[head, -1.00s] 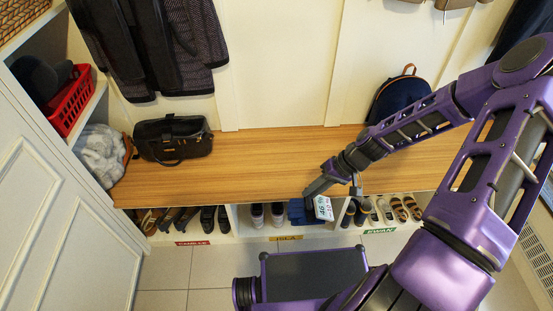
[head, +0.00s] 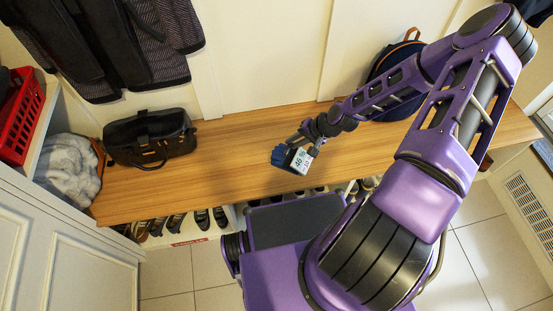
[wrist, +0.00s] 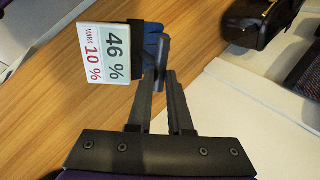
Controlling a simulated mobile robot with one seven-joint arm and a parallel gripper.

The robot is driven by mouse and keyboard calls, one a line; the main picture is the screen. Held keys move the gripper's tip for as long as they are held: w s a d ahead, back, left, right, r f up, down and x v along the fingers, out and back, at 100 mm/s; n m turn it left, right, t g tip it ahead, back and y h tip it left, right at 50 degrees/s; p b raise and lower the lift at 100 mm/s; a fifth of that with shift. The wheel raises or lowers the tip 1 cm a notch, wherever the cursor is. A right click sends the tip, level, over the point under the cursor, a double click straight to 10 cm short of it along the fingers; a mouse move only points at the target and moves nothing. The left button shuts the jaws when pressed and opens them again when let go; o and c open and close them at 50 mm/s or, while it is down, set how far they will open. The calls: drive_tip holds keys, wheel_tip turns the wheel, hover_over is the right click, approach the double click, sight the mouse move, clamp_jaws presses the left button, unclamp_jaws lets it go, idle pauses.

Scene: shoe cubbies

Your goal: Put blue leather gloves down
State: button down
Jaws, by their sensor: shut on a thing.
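The blue leather gloves (head: 281,155) are a small dark blue bundle over the wooden bench top. A white card (head: 301,161) with "46 %" and "10 %" sits against them. My gripper (head: 306,141) is shut on the gloves, with the fingers nearly together. In the wrist view, a strip of blue glove (wrist: 154,35) shows beyond the fingertips (wrist: 161,62), and the card (wrist: 103,54) covers the area to the left. Most of the gloves are hidden there. The height of the gloves above the bench is hard to tell.
The bench top (head: 225,165) is clear around the gloves. A black bag (head: 150,138) stands left, with a grey fluffy item (head: 68,170) beyond it. A dark blue backpack (head: 392,90) stands at the back right. Shoes (head: 175,224) fill the cubbies below.

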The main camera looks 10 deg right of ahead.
sight(281, 144)
drive_tip(key=shift+w+a+m+t+h+b, duration=0.5)
drive_tip(key=shift+w+a+m+t+h, duration=0.7)
drive_tip(key=shift+w+m, duration=1.95)
drive_tip(key=shift+n, duration=0.25)
drive_tip(key=f, duration=0.3)
drive_tip(key=f+b, duration=0.1)
drive_tip(key=f, duration=0.6)
drive_tip(key=shift+w+a+b, duration=0.15)
drive_tip(key=shift+w+b, duration=0.15)
drive_tip(key=shift+b, duration=0.05)
drive_tip(key=c, duration=0.8)
unclamp_jaws()
drive_tip(key=shift+c, duration=0.2)
drive_tip(key=p+v, duration=0.2)
drive_tip(key=v, duration=1)
drive_tip(key=shift+w+a+r, duration=0.1)
drive_tip(key=shift+a+r, duration=0.05)
